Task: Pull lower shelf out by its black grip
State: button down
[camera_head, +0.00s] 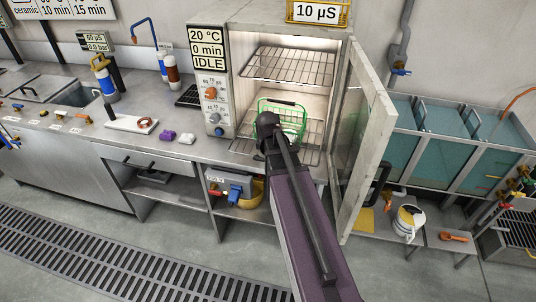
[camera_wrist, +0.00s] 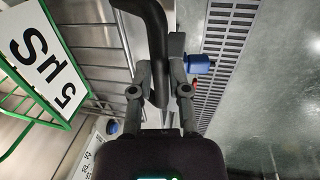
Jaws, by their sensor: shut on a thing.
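The lower shelf (camera_head: 243,146) is a wire rack low in the open oven, its front edge appearing to reach past the opening. Its bars also show in the wrist view (camera_wrist: 98,38). A green wire basket (camera_head: 297,108) stands on it; a white "5 µS" label shows on the basket in the wrist view (camera_wrist: 40,55). The black grip (camera_wrist: 156,40) runs down between the fingers of my gripper (camera_wrist: 159,92), which are shut on it. In the head view my arm hides the grip and most of the gripper.
The oven door (camera_head: 368,130) stands open right of my arm. An upper wire shelf (camera_head: 290,65) is above the basket. A yellow "10 µS" basket (camera_head: 318,12) sits on the oven. A blue device (camera_head: 228,186) is under the bench. Open floor with a drain grate (camera_head: 130,255) lies in front.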

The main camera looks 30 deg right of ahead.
jog(key=shift+s+a, duration=0.3)
jog(key=shift+s, duration=0.05)
jog(key=c, duration=0.6)
grip_release()
